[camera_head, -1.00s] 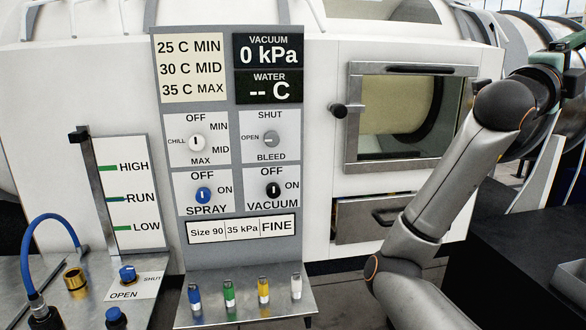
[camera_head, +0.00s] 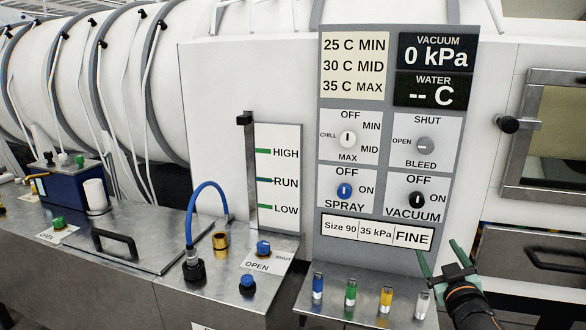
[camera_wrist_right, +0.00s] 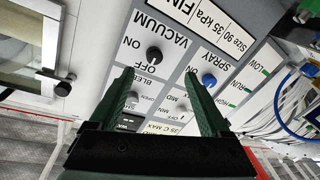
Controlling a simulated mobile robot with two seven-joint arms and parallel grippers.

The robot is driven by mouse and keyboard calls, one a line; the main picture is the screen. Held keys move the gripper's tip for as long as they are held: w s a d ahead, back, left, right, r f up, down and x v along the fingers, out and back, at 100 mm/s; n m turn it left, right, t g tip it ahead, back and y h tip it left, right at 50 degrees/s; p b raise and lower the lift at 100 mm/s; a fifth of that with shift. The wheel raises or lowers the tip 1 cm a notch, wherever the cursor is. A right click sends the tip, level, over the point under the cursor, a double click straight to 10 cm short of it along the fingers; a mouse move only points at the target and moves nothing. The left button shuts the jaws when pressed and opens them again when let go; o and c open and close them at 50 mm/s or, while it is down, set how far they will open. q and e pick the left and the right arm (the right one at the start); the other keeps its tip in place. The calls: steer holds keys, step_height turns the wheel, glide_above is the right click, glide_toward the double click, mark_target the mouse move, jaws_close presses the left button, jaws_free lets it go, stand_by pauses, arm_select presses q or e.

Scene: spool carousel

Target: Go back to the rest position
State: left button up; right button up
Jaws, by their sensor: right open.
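My right gripper (camera_head: 440,259) shows at the lower right of the head view, with its two green fingers spread and nothing between them. It is in front of the lower right of the control panel (camera_head: 385,235), near the FINE label and above the shelf with the white plug. In the right wrist view the open green fingers (camera_wrist_right: 157,100) point towards the panel, with the black VACUUM knob (camera_wrist_right: 154,54) and blue SPRAY knob (camera_wrist_right: 209,80) beyond them. I cannot tell whether they touch the panel. My left gripper is not in view.
A small shelf (camera_head: 335,309) under the panel holds blue, green, yellow and white plugs. A blue hose (camera_head: 190,215) arches over the metal bench (camera_head: 175,285) at left. A windowed door (camera_head: 540,140) and a drawer handle (camera_head: 550,258) are at right.

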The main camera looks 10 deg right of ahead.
steer(key=s+a+f+n+g+y, duration=0.1)
steer(key=s+a+f+n+y, duration=0.15)
steer(key=f, duration=0.55)
steer(key=s+a+f+n+g+y, duration=0.1)
steer(key=s+a+f+g, duration=0.1)
steer(key=s+a+f, duration=0.35)
steer(key=s+a+f+n+g+y, duration=0.1)
steer(key=s+a+f+y, duration=0.1)
steer(key=f, duration=0.7)
steer(key=s+a+f+n+g+y, duration=0.1)
steer(key=s+a+f+g, duration=0.1)
steer(key=s+a+f, duration=0.35)
steer(key=s+a+f+n+g+y, duration=0.1)
steer(key=s+a+f+g+y, duration=0.15)
steer(key=s+f, duration=0.65)
steer(key=a+r+m+t+p, duration=0.1)
steer(key=a+r+m, duration=0.4)
steer(key=a, duration=0.5)
steer(key=shift+s+a+r+p, duration=0.25)
steer(key=shift+p, duration=0.65)
